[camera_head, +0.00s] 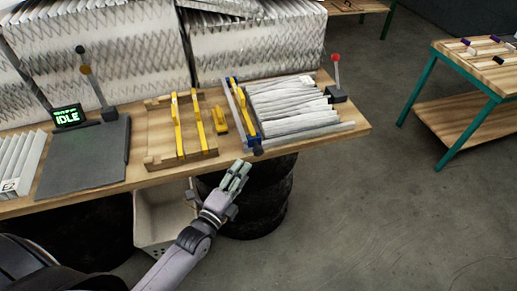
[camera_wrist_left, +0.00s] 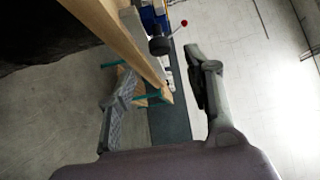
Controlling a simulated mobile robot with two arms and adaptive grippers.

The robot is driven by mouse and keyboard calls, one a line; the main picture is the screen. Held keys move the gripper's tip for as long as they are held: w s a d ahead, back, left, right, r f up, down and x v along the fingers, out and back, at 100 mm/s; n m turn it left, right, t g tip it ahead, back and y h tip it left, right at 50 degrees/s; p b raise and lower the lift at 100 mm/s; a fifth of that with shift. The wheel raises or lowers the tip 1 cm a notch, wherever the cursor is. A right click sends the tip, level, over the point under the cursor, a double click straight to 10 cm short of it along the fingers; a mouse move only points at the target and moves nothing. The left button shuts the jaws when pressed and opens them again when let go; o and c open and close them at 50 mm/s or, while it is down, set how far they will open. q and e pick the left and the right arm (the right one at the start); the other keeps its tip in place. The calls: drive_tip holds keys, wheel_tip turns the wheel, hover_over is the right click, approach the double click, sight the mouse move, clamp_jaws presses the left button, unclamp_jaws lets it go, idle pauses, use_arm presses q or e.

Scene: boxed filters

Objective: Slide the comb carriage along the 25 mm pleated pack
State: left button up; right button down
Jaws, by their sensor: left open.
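The white pleated pack (camera_head: 290,107) lies in a metal frame at the right end of the workbench. The comb carriage (camera_head: 243,108), a blue and yellow bar with a dark knob (camera_head: 258,150) at its front end, stands across the pack's left end. In the left wrist view, the dark knob (camera_wrist_left: 160,46) and a bit of blue show at the bench edge. My left gripper (camera_head: 242,171) is in front of the bench, a little below and left of the knob, apart from it. It is open and empty in the left wrist view (camera_wrist_left: 150,75). My right gripper is not in view.
A wooden tray (camera_head: 152,158) with yellow combs sits left of the carriage. A small yellow block (camera_head: 220,120) lies between them. A white bin (camera_head: 150,240) and stacked black tyres (camera_head: 262,200) are below the bench.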

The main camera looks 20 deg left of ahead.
sight(256, 154)
use_arm(q)
drive_tip(key=w, duration=0.3)
drive_tip(key=w+d+p, duration=0.1)
drive_tip(key=w, duration=0.2)
drive_tip(key=w+d, duration=0.1)
drive_tip(key=w, duration=0.3)
drive_tip(key=shift+w, duration=0.1)
drive_tip(key=shift+c, duration=0.3)
clamp_jaws()
